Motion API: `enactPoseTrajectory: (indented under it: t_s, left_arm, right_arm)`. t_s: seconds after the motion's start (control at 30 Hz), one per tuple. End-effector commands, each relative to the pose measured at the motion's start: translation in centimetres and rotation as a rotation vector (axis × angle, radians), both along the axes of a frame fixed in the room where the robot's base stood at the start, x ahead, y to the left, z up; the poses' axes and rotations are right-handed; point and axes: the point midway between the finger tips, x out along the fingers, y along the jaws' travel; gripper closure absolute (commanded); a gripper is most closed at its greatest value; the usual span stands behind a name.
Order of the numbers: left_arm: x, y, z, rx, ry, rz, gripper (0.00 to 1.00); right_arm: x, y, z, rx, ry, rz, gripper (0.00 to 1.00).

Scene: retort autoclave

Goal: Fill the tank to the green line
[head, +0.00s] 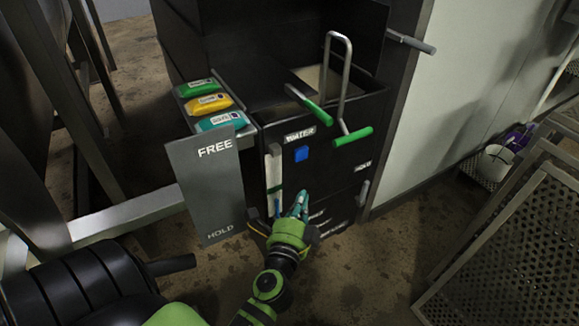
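The black tank (340,112) stands in the middle of the head view, open at the top with a pale interior. A green mark shows low on the gauge, but the water level is too small to read. My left gripper (290,212) is in front of the tank's lower front, below the blue button and near the gauge's lower end. A teal shape shows at its fingers; I cannot tell whether it is held. My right gripper is not in view.
A grey FREE/HOLD panel (208,185) stands left of the gauge. Green, yellow and teal packs lie on a tray (187,109). A perforated metal rack (515,250) stands right.

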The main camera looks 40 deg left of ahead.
Motion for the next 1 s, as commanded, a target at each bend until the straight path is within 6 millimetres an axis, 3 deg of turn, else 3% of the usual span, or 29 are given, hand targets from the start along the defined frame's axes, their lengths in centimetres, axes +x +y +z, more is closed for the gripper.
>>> enactPoseTrajectory:
  t_s: [0.27,0.43,0.87,1.0]
  left_arm:
    - [0.1,-0.1,0.1,-0.003,-0.001,-0.002,1.00]
    - [1.2,0.3,0.3,-0.002,-0.003,-0.004,1.00]
    - [9.3,3.7,0.2,-0.001,-0.002,-0.003,1.00]
    - [10.2,5.7,0.2,-0.002,0.000,-0.001,1.00]
  right_arm:
    - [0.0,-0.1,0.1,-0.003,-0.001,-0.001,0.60]
    - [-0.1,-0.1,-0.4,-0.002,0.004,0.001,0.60]
    - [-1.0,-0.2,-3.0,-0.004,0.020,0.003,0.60]
    - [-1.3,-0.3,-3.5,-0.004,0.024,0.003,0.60]
